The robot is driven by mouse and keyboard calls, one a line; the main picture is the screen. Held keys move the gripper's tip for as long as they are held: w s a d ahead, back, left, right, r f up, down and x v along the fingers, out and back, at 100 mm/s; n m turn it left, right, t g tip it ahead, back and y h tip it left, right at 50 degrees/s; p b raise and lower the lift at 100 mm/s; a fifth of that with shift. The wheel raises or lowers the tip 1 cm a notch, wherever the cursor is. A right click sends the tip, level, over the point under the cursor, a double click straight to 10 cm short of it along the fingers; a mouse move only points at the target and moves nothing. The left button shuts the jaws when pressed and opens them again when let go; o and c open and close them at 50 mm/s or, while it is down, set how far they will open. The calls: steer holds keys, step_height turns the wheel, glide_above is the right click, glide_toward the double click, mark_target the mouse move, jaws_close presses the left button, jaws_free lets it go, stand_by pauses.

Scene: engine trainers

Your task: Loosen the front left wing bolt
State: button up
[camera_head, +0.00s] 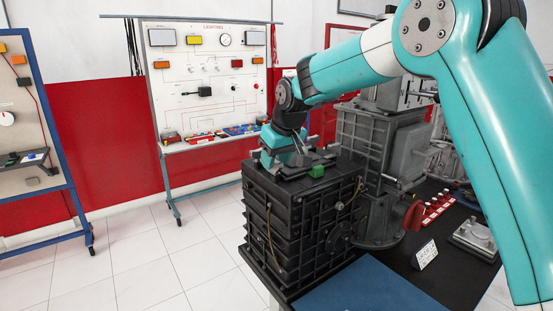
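A black ribbed engine block (300,225) stands on a bench in the middle of the view. My teal arm reaches in from the right, and my gripper (293,168) is low over the block's top face. The gripper's fingers are small and partly hidden, so I cannot tell whether they are open or shut or touching anything. A small green piece (317,171) shows on the block's top beside the gripper. I cannot make out the front left wing bolt; the gripper may cover it.
A grey gearbox-like housing (372,145) stands close behind and right of the block. On the dark bench are a red knob (414,215), a white card (425,254) and a blue mat (370,290). A lighting trainer board (208,85) stands behind. The tiled floor at left is clear.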

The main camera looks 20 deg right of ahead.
steer(key=b+v, duration=0.2)
steer(key=v, duration=1.5)
steer(key=shift+r, duration=0.2)
steer(key=s+a+f+n+g+y, duration=0.1)
steer(key=s+a+f, duration=0.1)
steer(key=s+f, duration=0.4)
steer(key=s+a+f+n+g+y, duration=0.1)
steer(key=s+f, duration=0.5)
steer(key=s, duration=0.9)
steer(key=s+a+f+n+g, duration=0.1)
steer(key=s+a+f+g, duration=0.1)
steer(key=s+f, duration=0.4)
steer(key=s+a, duration=0.1)
steer(key=s, duration=0.4)
steer(key=shift+s+a+y, duration=0.25)
steer(key=shift+y, duration=0.15)
